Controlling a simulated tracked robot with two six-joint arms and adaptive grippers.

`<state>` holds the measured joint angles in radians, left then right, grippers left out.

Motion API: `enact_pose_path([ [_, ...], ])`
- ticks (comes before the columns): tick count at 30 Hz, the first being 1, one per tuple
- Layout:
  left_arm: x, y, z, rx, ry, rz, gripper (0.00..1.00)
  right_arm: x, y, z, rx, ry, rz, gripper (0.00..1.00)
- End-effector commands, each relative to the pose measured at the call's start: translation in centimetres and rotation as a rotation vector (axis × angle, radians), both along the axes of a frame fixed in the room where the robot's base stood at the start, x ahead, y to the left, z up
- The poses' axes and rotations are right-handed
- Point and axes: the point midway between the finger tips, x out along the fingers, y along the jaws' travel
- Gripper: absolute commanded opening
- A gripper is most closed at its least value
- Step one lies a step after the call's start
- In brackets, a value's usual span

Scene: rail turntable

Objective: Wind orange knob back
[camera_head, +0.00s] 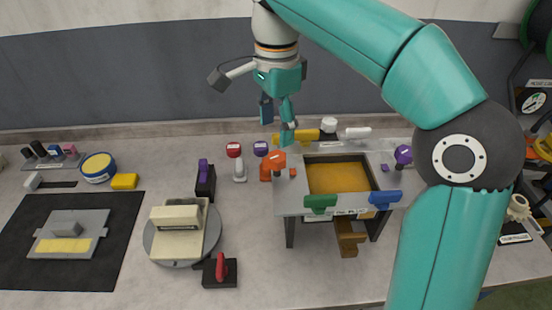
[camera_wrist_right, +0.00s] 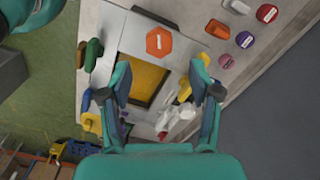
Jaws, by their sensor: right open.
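The orange octagonal knob (camera_head: 278,158) stands at the left edge of a grey raised frame in the head view. Its face with a white mark shows in the right wrist view (camera_wrist_right: 159,42). My right gripper (camera_head: 277,125) points down above and behind the knob in the head view. In the right wrist view the gripper (camera_wrist_right: 160,70) is open, with its fingers spread and nothing between them. The knob appears just beyond the fingertips, apart from them as far as I can tell. My left gripper is not in view.
The grey frame (camera_head: 290,200) holds an orange-yellow panel (camera_head: 338,178). Green (camera_head: 320,203) and blue (camera_head: 384,199) handles line its front edge. A smaller orange part (camera_head: 266,171), purple knob (camera_head: 261,148) and red knob (camera_head: 234,149) crowd the left side. A turntable (camera_head: 160,255) stands further left.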

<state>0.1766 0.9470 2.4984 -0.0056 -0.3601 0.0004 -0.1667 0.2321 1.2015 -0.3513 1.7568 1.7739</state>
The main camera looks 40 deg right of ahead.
Motion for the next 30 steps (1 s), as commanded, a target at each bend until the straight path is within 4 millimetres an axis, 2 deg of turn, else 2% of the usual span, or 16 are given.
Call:
enact_pose_path([
  [1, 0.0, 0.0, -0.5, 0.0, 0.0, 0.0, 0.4, -0.1, -0.1, -1.4, -0.001, 0.004, -0.001, 0.62],
  [3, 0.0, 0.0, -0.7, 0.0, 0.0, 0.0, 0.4, -0.1, -0.1, -2.8, -0.001, 0.004, -0.002, 0.62],
  [9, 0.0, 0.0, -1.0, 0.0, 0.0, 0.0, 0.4, -0.1, -0.1, -5.9, 0.0, 0.003, -0.003, 0.62],
  [15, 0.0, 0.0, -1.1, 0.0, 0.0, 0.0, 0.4, 0.0, -0.1, -7.3, 0.0, 0.0, -0.002, 0.62],
  [24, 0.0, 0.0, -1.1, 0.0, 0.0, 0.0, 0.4, 0.0, -0.1, -7.5, 0.0, 0.0, -0.002, 0.62],
  [26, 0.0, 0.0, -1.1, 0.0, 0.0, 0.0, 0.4, 0.0, -0.1, -7.5, 0.0, 0.0, -0.002, 0.54],
  [30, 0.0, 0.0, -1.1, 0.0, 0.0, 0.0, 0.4, 0.0, -0.1, -7.5, 0.0, 0.0, -0.001, 0.31],
])
